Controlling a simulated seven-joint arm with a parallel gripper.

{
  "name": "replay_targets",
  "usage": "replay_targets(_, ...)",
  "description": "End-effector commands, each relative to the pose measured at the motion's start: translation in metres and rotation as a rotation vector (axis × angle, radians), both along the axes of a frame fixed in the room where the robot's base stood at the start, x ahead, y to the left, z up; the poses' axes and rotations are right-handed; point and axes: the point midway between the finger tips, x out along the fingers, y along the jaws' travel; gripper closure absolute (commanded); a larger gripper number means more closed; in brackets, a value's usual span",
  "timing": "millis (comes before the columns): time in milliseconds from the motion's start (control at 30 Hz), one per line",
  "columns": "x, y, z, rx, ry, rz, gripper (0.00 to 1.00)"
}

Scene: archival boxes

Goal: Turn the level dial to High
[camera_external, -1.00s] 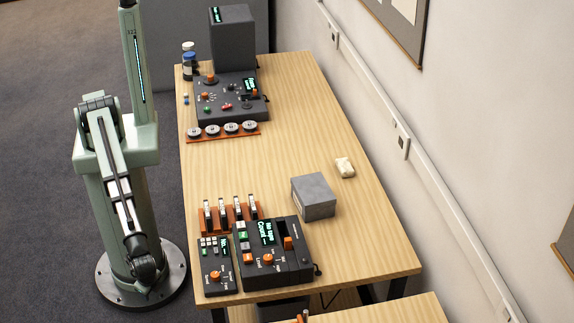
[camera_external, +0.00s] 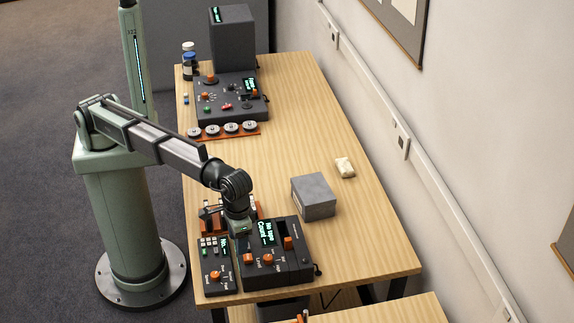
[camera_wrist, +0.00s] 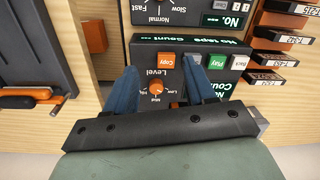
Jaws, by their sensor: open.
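The level dial (camera_wrist: 156,88) is a small orange knob on the dark tape deck (camera_wrist: 143,71), with "Level" printed beside it and High, Mid and Low marks around it. Its pointer is too small to read. In the external view the dial (camera_external: 268,259) is on the deck's front part (camera_external: 285,279). My gripper (camera_wrist: 161,70) is open and empty; its two blue fingers lie on either side of the dial in the wrist view, and I cannot tell whether they touch anything. In the external view my gripper (camera_external: 240,232) is over the deck's left side, hiding some buttons.
The deck's display (camera_external: 266,232) reads "No tape". A smaller control box (camera_external: 216,286) adjoins the deck on the left. A rack of cassettes (camera_wrist: 282,57) is close by. A grey box (camera_external: 313,196) stands behind the deck. The table's middle is clear.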

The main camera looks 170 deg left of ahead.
Motion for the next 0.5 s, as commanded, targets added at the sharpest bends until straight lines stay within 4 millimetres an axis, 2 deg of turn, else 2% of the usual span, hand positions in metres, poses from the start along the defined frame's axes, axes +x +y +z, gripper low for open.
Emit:
replay_targets(33,0.006,0.028,0.02,0.011,-0.014,0.047,0.45)
replay_targets(100,0.005,0.051,0.036,0.02,-0.026,0.098,0.45)
replay_targets(200,0.002,0.072,0.053,0.031,-0.038,0.146,0.45)
replay_targets(367,0.0,0.081,0.056,0.036,-0.044,0.171,0.45)
replay_targets(500,-0.001,0.08,0.042,0.035,-0.043,0.17,0.45)
